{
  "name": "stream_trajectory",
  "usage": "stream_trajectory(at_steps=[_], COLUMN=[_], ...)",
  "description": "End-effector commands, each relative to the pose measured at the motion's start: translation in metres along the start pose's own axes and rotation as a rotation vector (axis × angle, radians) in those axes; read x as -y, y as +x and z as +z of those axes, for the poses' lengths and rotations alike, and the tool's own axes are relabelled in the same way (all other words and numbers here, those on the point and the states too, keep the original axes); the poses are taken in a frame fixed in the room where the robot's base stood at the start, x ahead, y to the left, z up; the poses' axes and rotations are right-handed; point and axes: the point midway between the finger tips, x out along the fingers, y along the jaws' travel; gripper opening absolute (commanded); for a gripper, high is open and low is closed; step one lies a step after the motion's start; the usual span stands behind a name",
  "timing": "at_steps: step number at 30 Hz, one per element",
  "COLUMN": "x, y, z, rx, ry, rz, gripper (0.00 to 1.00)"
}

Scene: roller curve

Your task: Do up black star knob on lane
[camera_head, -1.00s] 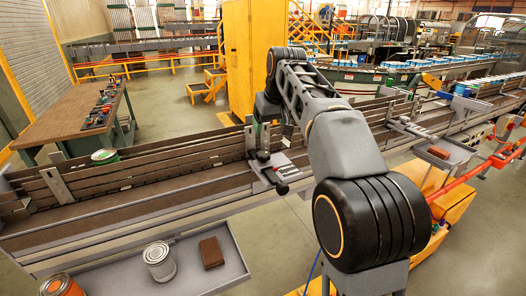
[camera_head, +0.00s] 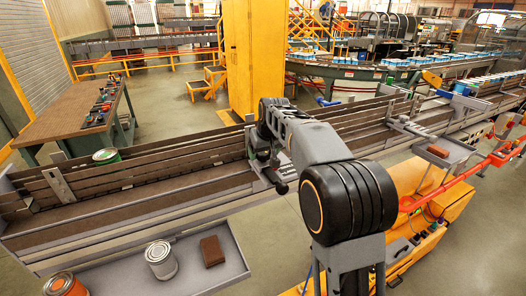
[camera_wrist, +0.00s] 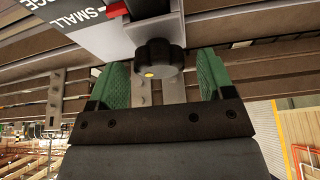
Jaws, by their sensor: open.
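The black star knob (camera_wrist: 158,58) shows in the wrist view, below a grey bracket and beside a plate lettered "SMALL" (camera_wrist: 88,22). My gripper (camera_wrist: 158,82) is open, with one green finger pad on each side of the knob and gaps between pads and knob. A small yellow dot is on the knob's face. In the head view a black knob (camera_head: 281,188) shows at the front of the lane's bracket. The lane (camera_head: 140,205) runs along the conveyor. My arm hides part of the bracket, and the fingertips are hard to make out in that view.
A tray (camera_head: 232,262) at the lane's front holds a white can (camera_head: 160,259), an orange can (camera_head: 64,285) and a brown block (camera_head: 212,250). A yellow cabinet (camera_head: 250,60) stands behind the conveyor.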

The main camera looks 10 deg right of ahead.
Motion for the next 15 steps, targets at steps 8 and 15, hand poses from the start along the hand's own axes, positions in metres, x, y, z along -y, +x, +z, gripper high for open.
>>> stream_trajectory(at_steps=[8,15], x=[0.0,-0.0002], y=[0.0019,0.0016], z=[0.0,0.0], rx=[0.0,0.0], ry=[0.0,0.0], rz=[0.0,0.0], gripper=[0.75,0.56])
